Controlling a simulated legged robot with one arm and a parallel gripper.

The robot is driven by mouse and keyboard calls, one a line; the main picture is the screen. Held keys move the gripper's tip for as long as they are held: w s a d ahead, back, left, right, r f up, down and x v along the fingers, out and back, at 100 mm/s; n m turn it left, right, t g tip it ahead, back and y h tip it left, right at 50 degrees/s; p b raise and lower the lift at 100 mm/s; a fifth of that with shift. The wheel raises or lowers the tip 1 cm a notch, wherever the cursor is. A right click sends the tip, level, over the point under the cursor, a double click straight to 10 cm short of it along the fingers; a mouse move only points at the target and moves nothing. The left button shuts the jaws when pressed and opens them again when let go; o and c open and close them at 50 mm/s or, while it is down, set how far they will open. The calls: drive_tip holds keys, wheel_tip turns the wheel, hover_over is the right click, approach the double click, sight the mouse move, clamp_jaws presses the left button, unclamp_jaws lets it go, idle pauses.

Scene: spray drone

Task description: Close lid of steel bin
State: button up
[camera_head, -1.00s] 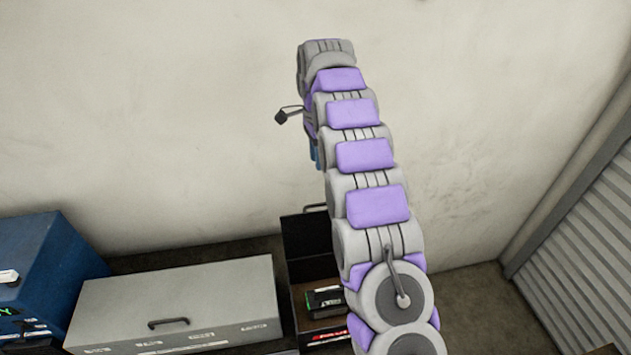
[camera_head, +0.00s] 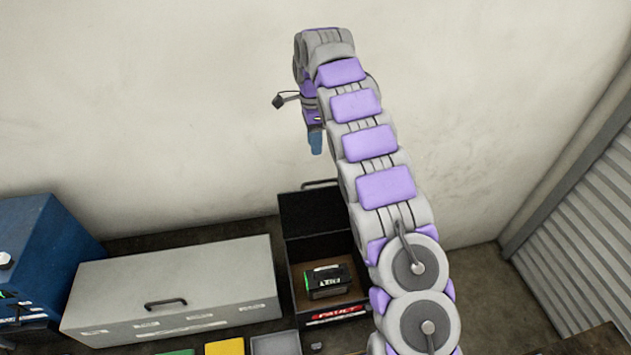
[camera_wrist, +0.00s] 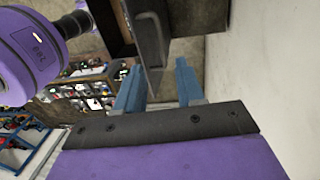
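A dark bin (camera_head: 291,277) with a red "FAULT" label stands in the lower middle of the head view. Its black lid (camera_head: 312,215) stands raised at the back, with a handle (camera_head: 319,184) along its top edge. A black device with green trim (camera_head: 328,281) lies inside. My gripper (camera_head: 316,142) hangs above the raised lid, seen side-on in the head view. In the wrist view my gripper (camera_wrist: 160,88) has its two blue fingers apart, with nothing held. A dark panel with a grey bar, seemingly the lid and handle (camera_wrist: 150,38), lies just beyond the fingers; contact cannot be told.
A closed grey steel box (camera_head: 180,285) with a front handle stands left of the dark bin. A blue case (camera_head: 40,245) is farther left. Yellow (camera_head: 224,347) and green bins sit in front. The wall is close behind; a ribbed shutter (camera_head: 585,255) is at right.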

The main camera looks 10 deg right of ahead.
drive_tip(key=f, duration=0.4)
drive_tip(key=s+f, duration=0.1)
drive_tip(key=f, duration=0.7)
drive_tip(key=shift+s+p, duration=0.25)
drive_tip(key=shift+p, duration=0.05)
drive_tip(key=shift+r, duration=0.1)
clamp_jaws()
